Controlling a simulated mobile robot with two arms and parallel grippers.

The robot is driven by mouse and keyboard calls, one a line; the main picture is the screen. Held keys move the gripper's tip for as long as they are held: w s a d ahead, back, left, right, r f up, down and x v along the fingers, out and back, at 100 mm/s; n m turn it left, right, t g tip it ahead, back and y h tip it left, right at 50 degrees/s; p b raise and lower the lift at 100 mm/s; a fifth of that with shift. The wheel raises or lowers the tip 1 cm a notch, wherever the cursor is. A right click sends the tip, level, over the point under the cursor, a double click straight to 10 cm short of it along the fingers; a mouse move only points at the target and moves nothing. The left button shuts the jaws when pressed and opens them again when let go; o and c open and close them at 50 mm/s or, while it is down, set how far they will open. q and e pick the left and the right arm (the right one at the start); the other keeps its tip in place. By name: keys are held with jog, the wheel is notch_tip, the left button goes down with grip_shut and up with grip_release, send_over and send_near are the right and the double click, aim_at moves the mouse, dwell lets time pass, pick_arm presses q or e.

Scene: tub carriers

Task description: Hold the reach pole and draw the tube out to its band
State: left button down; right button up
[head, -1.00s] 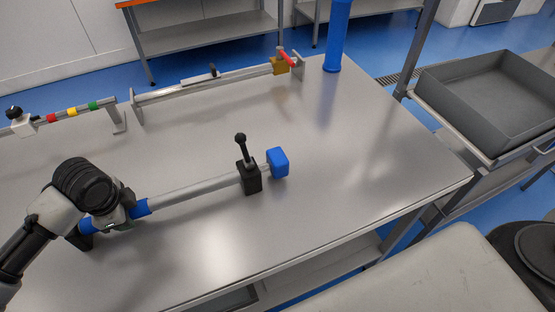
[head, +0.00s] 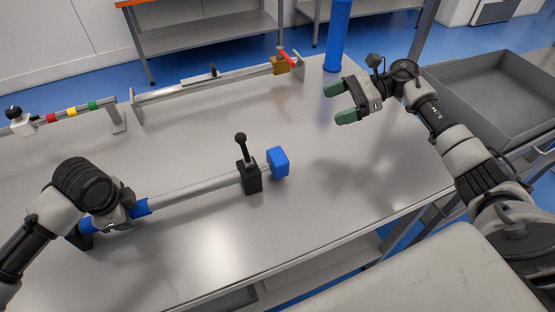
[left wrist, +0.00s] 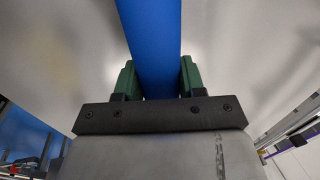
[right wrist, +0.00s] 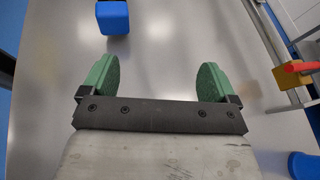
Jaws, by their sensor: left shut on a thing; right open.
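The reach pole lies across the table, with a blue grip at its left end and a grey tube (head: 195,189) to its right. A black clamp with an upright lever (head: 249,178) sits on the tube, and a blue end block (head: 278,162) is at the right end. No band shows on the tube. My left gripper (head: 110,216) is shut on the blue grip; the left wrist view shows the blue grip (left wrist: 155,45) between the green fingers. My right gripper (head: 340,103) is open and empty above the table, up and right of the end block, which also shows in the right wrist view (right wrist: 113,17).
Behind lies a rail (head: 205,82) with a yellow block and red handle (head: 285,62). A second rail with coloured bands (head: 75,110) is at the left. A blue cylinder (head: 338,35) stands at the back edge. A grey tub (head: 490,85) is at the right.

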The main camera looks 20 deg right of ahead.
aim_at(277, 161)
jog(key=s+a+f+g, duration=0.1)
jog(key=a, duration=0.1)
jog(key=s+a+f+n+g, duration=0.1)
jog(key=s+a+f, duration=0.1)
jog(key=a, duration=0.1)
jog(key=s+a+f+n+g, duration=0.1)
jog(key=a, duration=0.1)
jog(key=shift+s+a+f+g+y, duration=0.2)
jog(key=shift+f+g+y, duration=0.1)
jog(key=shift+g, duration=0.1)
jog(key=x, duration=1.1)
jog(key=shift+a, duration=0.1)
jog(key=shift+c, duration=0.4)
